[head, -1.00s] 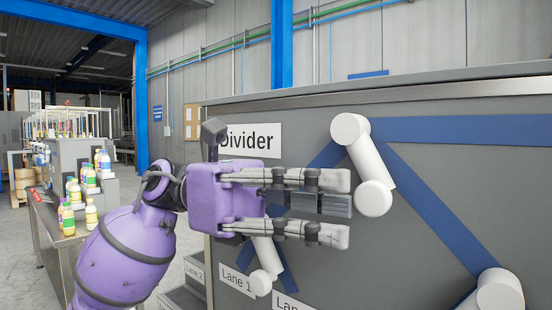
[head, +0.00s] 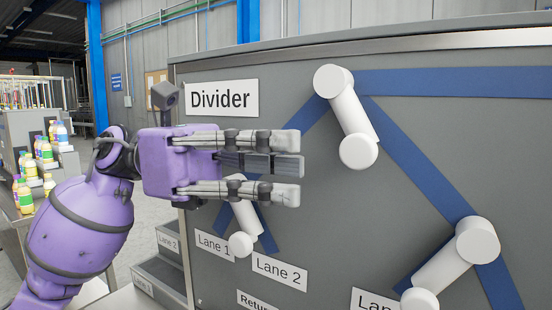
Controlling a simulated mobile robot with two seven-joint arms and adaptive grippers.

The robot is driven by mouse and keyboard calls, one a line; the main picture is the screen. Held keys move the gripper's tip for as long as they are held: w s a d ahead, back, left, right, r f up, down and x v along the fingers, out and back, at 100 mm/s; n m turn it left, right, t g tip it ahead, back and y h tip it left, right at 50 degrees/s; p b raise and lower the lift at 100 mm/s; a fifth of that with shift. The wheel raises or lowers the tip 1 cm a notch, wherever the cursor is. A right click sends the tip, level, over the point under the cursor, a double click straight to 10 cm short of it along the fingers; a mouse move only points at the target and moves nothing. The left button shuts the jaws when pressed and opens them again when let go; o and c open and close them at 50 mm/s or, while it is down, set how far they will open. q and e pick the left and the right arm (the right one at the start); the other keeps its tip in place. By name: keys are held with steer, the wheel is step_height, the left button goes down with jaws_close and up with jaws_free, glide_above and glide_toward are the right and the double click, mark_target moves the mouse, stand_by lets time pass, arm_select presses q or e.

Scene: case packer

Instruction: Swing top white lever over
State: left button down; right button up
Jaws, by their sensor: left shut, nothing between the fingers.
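The top white lever (head: 350,115) is on the grey Divider panel. It has a round pivot at its upper left and slants down to a round knob end at its lower right. My left gripper (head: 297,168) is in front of the panel, to the left of the lever's knob end and slightly lower. It points right, is shut, and holds nothing. In the picture a gap separates its tips from the knob. I cannot tell how far the gripper stands off the panel. My right gripper is not in view.
A lower-left white lever (head: 245,215) is partly hidden behind my gripper. A lower-right white lever (head: 450,265) slants down-left. Blue stripes (head: 425,155) link the pivots. Lane labels (head: 280,271) sit below. Bottles (head: 43,150) stand at the far left.

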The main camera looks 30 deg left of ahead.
arm_select(q)
steer(key=a+f+b, duration=0.1)
steer(key=a+f, duration=0.1)
steer(key=a, duration=0.8)
steer(key=shift+s+f, duration=0.35)
stand_by(0.9)
